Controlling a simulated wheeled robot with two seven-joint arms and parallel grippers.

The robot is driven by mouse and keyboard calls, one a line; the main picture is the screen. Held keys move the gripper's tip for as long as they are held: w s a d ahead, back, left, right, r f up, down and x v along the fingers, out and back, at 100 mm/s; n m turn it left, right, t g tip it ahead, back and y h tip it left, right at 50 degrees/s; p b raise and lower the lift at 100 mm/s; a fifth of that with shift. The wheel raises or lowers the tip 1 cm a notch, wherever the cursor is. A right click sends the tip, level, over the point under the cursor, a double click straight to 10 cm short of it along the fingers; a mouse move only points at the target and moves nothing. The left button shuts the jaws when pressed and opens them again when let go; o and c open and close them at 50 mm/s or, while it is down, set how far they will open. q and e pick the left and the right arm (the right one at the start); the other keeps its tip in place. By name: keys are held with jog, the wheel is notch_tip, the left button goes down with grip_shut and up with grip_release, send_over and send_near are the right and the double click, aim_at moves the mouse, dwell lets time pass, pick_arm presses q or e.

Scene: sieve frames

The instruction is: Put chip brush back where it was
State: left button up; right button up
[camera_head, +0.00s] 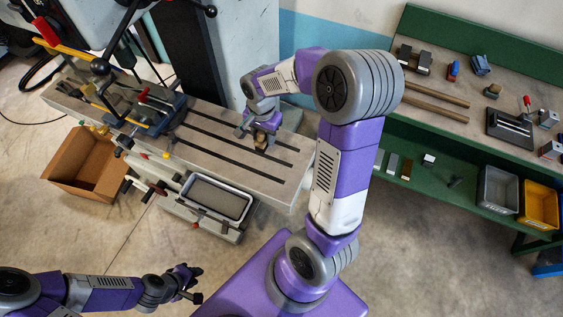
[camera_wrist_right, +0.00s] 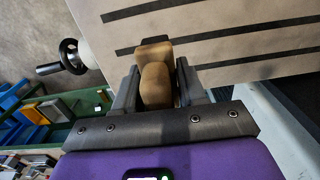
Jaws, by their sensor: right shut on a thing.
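The chip brush (camera_wrist_right: 155,85), a tan-brown block with rounded ends in the right wrist view, is clamped between the fingers of my right gripper (camera_wrist_right: 157,92). In the head view my right gripper (camera_head: 258,134) is low over the right part of the slotted machine table (camera_head: 215,143), with a bit of the brush (camera_head: 262,141) showing below it. I cannot tell whether the brush touches the table. My left gripper (camera_head: 193,284) is empty and looks open, at the lower left above the floor.
A vise (camera_head: 150,115) sits on the left of the table. A grey tray (camera_head: 218,196) and a cardboard box (camera_head: 88,165) are in front. The green workbench (camera_head: 445,85) at right carries blocks, rods and small tools, with a grey bin (camera_head: 497,188) and yellow bin (camera_head: 539,203) below.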

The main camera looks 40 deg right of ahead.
jog(key=s+d, duration=0.2)
jog(key=s, duration=0.4)
jog(key=f, duration=0.4)
jog(key=shift+s+d+f, duration=0.1)
jog(key=shift+s+f, duration=0.1)
jog(key=shift+f, duration=0.15)
notch_tip(320, 180, down, 4)
jog(key=shift+r+b, duration=0.1)
jog(key=shift+b, duration=0.3)
jog(key=shift+w+f, duration=0.1)
jog(key=shift+f, duration=0.3)
jog(key=shift+f, duration=0.2)
jog(key=o, duration=1)
jog(key=shift+r, duration=0.1)
